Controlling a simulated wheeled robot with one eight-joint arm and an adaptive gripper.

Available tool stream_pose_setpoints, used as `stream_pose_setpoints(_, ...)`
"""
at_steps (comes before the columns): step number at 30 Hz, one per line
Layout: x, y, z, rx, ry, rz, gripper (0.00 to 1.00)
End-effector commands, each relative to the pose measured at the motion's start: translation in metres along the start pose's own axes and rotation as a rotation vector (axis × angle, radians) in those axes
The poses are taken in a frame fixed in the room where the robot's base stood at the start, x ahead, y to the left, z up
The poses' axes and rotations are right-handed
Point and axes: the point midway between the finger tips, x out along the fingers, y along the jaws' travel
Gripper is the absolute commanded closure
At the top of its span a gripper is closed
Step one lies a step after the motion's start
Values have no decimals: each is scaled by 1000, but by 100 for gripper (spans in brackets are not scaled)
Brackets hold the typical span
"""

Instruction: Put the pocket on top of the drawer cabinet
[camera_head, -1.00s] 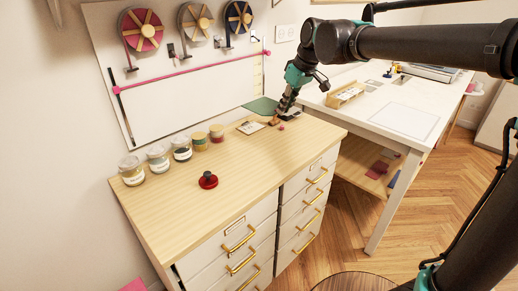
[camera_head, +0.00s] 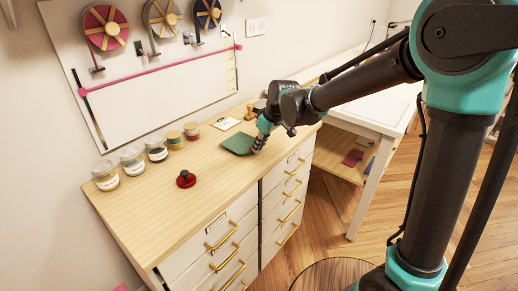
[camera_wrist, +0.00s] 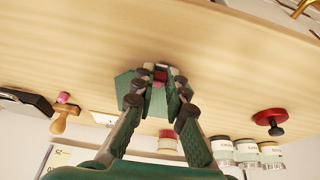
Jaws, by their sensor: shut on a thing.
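The pocket is a flat dark green piece (camera_head: 237,143) at the right part of the wooden top of the drawer cabinet (camera_head: 222,178). My gripper (camera_head: 257,149) is shut on its near right edge. In the wrist view the green pocket (camera_wrist: 125,88) shows between and beside my gripper's fingertips (camera_wrist: 158,76), over the bare wood top (camera_wrist: 60,45). The pocket lies on the top or just above it; I cannot tell which. Part of it is hidden by the fingers.
Several jars (camera_head: 131,159) stand along the back left of the cabinet top. A red knobbed object (camera_head: 186,179) sits near the middle front. A small card (camera_head: 226,124) and a wooden stamp (camera_wrist: 66,115) lie behind the pocket. A white table (camera_head: 375,110) stands at right.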

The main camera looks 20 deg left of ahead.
Motion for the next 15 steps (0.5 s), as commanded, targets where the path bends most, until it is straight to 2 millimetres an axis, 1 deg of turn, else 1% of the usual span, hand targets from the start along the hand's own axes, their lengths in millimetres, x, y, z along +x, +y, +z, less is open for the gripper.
stream_pose_setpoints(1,6,0,2,0,0,0,100)
stream_pose_setpoints(4,13,0,6,0,0,0,100)
stream_pose_setpoints(15,16,0,7,0,0,0,100)
